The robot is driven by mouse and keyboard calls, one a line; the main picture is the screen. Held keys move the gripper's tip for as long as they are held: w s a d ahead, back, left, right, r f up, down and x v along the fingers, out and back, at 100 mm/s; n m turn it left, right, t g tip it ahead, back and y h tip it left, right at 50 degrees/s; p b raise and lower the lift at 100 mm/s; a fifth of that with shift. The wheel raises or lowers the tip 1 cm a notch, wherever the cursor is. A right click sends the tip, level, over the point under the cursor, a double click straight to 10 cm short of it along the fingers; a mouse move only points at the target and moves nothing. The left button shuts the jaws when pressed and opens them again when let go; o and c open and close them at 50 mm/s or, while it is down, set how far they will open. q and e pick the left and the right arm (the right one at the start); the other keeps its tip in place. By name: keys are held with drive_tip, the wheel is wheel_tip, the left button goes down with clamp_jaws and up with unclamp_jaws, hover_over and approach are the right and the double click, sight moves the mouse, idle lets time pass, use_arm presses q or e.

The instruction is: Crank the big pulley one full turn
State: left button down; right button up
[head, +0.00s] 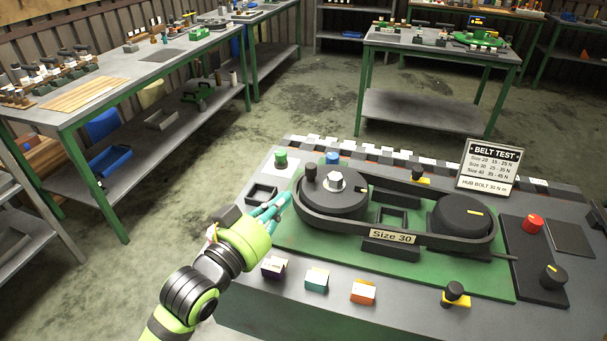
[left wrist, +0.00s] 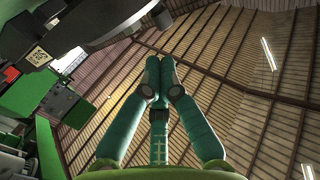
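The big pulley (head: 345,206) is a dark disc on the left of the green base plate (head: 300,243). A black crank knob (head: 310,173) stands upright on its far left part, beside a pale hex hub bolt (head: 336,181). A black belt (head: 345,225) runs around it and the smaller pulley (head: 459,213), which has a yellow mark. My left gripper (head: 284,201) is just left of the big pulley, apart from the knob. In the left wrist view its teal fingers (left wrist: 160,75) meet at the tips with nothing visible between them. My right gripper is not in view.
A "Size 30" label (head: 393,237) faces front. A belt test sign (head: 490,168) stands behind right. A red button (head: 533,223) and black dial (head: 553,275) sit at right. Coloured blocks (head: 317,280) line the front edge. Free floor lies left of the bench.

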sight(311, 171)
use_arm(q)
drive_tip(key=p+x, duration=0.1)
drive_tip(key=x, duration=0.6)
drive_tip(key=shift+w+d, duration=0.25)
drive_tip(key=shift+w, duration=0.1)
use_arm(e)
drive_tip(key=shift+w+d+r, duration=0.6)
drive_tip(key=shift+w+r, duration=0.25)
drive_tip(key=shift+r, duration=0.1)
